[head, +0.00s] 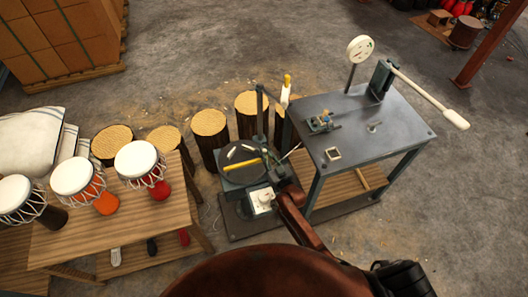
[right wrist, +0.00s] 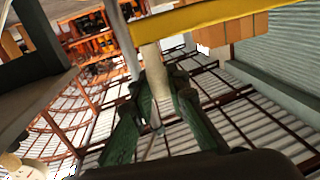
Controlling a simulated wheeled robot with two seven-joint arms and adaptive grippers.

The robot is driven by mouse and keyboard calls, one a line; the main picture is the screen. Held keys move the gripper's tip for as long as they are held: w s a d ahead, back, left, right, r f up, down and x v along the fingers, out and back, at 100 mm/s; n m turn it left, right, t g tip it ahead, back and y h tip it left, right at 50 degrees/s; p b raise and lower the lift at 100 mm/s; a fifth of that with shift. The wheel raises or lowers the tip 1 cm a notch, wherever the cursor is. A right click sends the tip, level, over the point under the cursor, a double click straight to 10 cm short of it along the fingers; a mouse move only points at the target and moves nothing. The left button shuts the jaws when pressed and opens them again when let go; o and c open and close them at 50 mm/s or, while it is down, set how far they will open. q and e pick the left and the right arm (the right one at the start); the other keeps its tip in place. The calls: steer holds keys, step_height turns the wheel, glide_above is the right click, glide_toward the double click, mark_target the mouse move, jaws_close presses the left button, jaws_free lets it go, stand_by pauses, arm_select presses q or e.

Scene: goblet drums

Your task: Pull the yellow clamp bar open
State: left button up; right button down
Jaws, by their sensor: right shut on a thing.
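The yellow clamp bar (head: 241,164) lies across the dark round plate (head: 236,176) of a small machine left of the grey metal table. In the right wrist view the yellow bar (right wrist: 215,16) crosses the top, with a pale handle (right wrist: 151,58) extending below it. My right gripper (head: 277,168) is at the right end of the bar, its arm coming up from below. In the right wrist view its green fingers (right wrist: 157,86) are shut on the pale handle. My left gripper is not in view.
The grey metal table (head: 400,125) with a dial gauge (head: 360,49) and a long lever (head: 428,93) stands to the right. A wooden table (head: 120,222) with several goblet drums is at left. Log stumps (head: 208,123) stand behind the machine. Open floor lies beyond.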

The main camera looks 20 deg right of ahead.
steer(key=shift+s+p, duration=0.3)
steer(key=shift+s, duration=0.25)
steer(key=s+a+p, duration=0.4)
steer(key=s+p, duration=0.2)
steer(key=s, duration=0.5)
steer(key=shift+s+a, duration=0.15)
steer(key=shift+s, duration=0.2)
steer(key=shift+f, duration=0.15)
steer(key=c, duration=2)
jaws_free()
steer(key=shift+s, duration=0.1)
steer(key=shift+o, duration=0.8)
steer(key=shift+a, duration=0.2)
steer(key=s+d, duration=0.2)
steer(key=s, duration=0.9)
steer(key=shift+s+d, duration=0.15)
steer(key=shift+s, duration=0.2)
